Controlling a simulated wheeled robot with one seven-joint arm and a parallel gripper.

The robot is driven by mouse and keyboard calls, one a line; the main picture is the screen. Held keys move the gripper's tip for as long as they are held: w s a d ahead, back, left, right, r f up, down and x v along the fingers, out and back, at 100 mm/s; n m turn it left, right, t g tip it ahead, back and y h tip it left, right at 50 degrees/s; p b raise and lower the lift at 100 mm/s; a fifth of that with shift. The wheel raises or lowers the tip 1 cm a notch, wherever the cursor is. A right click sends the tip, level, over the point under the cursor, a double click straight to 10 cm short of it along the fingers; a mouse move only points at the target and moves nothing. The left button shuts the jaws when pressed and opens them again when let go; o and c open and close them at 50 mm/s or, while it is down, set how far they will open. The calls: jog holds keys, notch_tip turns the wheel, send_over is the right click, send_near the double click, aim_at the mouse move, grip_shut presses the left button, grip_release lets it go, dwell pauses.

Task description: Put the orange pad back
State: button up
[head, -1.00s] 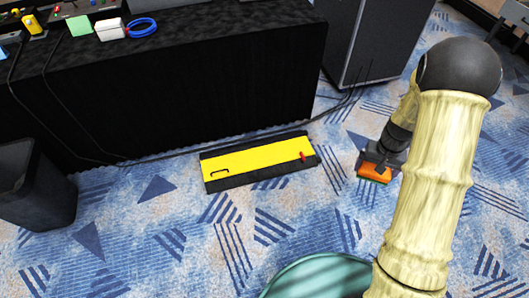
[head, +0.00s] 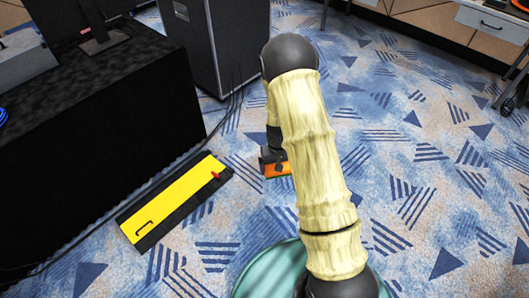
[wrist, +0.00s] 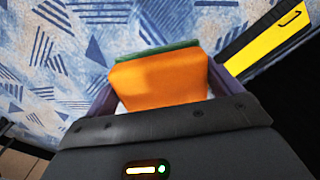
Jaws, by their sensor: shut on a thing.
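The orange pad (wrist: 160,80) has a green layer along its far edge. My gripper (wrist: 155,92) is shut on it, with a dark finger at each side of the pad in the wrist view. In the head view the orange pad (head: 277,170) shows below my gripper (head: 274,162), held over the carpet. Part of the pad is hidden behind my arm there.
A yellow and black board (head: 172,203) with a red piece and a black handle lies on the carpet at left. A black-draped table (head: 110,130) and a dark case (head: 215,45) stand beyond. Cables run along the floor. Open carpet (head: 420,160) lies to the right.

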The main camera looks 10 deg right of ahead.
jog(key=s+f+p, duration=0.4)
jog(key=s+p, duration=0.1)
jog(key=p, duration=0.6)
jog(key=shift+s+a+f, duration=0.25)
jog(key=shift+s+f, duration=0.1)
jog(key=shift+s, duration=0.05)
jog(key=shift+w, duration=0.1)
